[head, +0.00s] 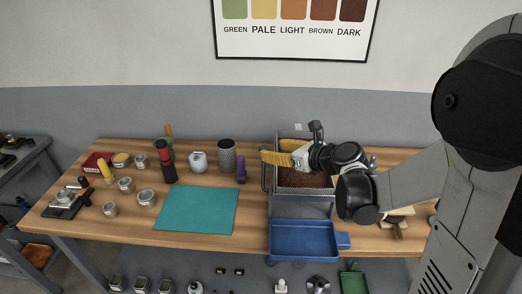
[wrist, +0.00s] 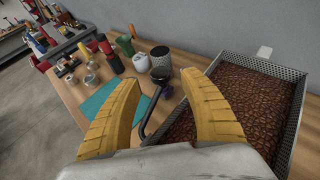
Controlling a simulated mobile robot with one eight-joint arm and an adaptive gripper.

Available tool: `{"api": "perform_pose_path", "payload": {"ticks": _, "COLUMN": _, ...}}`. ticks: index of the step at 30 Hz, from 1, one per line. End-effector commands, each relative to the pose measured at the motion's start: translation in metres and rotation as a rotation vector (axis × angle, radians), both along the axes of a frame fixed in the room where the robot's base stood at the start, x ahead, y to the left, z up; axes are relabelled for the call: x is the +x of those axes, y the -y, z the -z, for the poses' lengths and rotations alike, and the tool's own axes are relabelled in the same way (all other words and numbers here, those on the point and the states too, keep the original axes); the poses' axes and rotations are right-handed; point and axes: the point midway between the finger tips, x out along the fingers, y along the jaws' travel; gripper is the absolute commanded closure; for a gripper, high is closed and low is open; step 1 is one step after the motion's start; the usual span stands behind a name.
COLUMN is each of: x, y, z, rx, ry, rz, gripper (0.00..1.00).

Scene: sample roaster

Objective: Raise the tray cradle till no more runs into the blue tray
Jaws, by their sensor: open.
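The tray cradle (head: 304,181) is a perforated metal tray full of brown beans at the back of the table; it also shows in the wrist view (wrist: 243,101). A dark bar handle (head: 264,174) stands along its left side. In the wrist view the handle (wrist: 149,122) runs between my fingers, with no clear contact. My gripper (head: 268,157) is open, its yellow fingers pointing left over the cradle's left back part. The blue tray (head: 302,240) lies low in front of the cradle and looks empty.
A teal mat (head: 197,210) lies left of the cradle. A purple-handled thing (head: 241,170), a mesh cup (head: 227,154) and a white canister (head: 198,161) stand behind it. Several tins and a red-topped grinder (head: 166,161) are further left. The wall is close behind.

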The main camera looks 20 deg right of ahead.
Motion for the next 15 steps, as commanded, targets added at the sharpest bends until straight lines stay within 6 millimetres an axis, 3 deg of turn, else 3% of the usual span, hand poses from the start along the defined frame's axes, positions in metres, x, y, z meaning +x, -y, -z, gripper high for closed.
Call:
{"api": "perform_pose_path", "payload": {"ticks": 6, "x": 0.031, "y": -0.017, "z": 0.017, "rx": -0.002, "ry": 0.000, "rz": -0.003, "gripper": 0.49}}
{"api": "perform_pose_path", "payload": {"ticks": 15, "x": 0.044, "y": -0.023, "z": 0.020, "rx": -0.003, "ry": -0.001, "rz": -0.001, "gripper": 0.49}}
